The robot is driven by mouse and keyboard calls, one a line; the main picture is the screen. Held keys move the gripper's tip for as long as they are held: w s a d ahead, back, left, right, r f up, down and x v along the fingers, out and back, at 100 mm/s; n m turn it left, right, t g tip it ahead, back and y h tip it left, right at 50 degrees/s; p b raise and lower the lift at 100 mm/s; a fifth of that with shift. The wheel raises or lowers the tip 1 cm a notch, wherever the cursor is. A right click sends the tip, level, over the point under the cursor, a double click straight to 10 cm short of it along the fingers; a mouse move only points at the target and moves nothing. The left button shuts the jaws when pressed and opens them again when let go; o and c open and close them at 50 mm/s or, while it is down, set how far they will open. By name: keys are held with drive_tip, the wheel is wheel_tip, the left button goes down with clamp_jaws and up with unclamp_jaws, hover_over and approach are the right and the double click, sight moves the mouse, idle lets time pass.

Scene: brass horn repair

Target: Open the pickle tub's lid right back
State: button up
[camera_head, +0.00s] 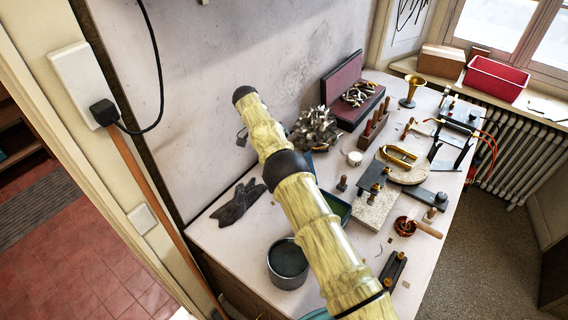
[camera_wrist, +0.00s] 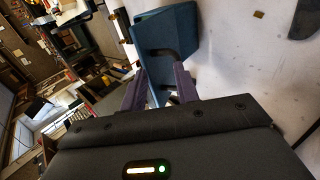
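The pickle tub (camera_head: 336,206) is a blue box on the workbench. In the head view its greenish inside shows beside my arm, and my arm covers much of it. A strip of blue (camera_head: 309,163) shows on the other side of my arm, likely the raised lid. In the wrist view a blue lid or panel (camera_wrist: 180,27) with a dark bent handle (camera_wrist: 172,52) lies just ahead of my gripper (camera_wrist: 160,70). The purple fingers stand apart on either side of a blue part. I cannot tell whether they touch it. My gripper is hidden in the head view.
A grey round pot (camera_head: 288,281) and a dark glove (camera_head: 238,203) lie near the bench's left edge. A pile of metal parts (camera_head: 314,130) stands by the wall. A stone slab (camera_head: 377,210) and small tools crowd the right side.

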wheel_tip(320, 180, up, 7)
drive_tip(key=p, duration=0.7)
drive_tip(key=shift+w+d+f, duration=0.15)
drive_tip(key=shift+f, duration=0.1)
